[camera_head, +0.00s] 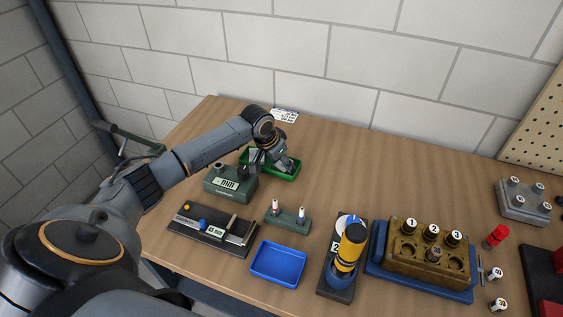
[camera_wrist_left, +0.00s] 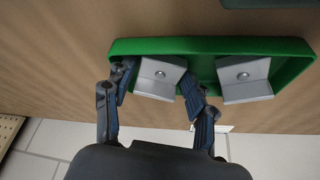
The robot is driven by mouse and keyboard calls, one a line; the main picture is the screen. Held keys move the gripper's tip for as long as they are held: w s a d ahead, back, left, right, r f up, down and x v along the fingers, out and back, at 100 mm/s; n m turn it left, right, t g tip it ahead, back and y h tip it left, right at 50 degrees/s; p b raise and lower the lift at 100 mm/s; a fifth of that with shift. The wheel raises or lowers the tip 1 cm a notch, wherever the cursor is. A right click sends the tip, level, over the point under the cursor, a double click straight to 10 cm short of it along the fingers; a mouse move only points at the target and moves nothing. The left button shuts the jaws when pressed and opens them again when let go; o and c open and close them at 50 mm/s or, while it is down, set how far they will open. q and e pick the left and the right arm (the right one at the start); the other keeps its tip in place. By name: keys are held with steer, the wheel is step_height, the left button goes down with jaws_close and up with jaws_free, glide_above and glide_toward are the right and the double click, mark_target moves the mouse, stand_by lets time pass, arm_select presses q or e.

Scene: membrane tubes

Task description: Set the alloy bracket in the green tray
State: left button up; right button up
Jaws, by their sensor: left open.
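The green tray (camera_head: 287,177) is at the back left of the bench, partly hidden by my left gripper (camera_head: 268,163). In the left wrist view the tray (camera_wrist_left: 210,45) holds two light grey alloy brackets, both angled plates with a round hole. One bracket (camera_wrist_left: 157,76) lies between the spread fingers of my left gripper (camera_wrist_left: 160,82). The other bracket (camera_wrist_left: 244,82) lies apart from it, to the right. My left gripper is open over the tray; I cannot tell whether a finger touches the nearer bracket. My right gripper is not in view.
A green-grey box with a display (camera_head: 230,184) stands close in front of the tray. The bench right of the green tray is clear.

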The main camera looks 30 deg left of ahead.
arm_select(q)
steer(key=shift+s+r, duration=0.15)
steer(key=shift+r, duration=0.4)
steer(key=b+v, duration=0.1)
steer(key=v, duration=1)
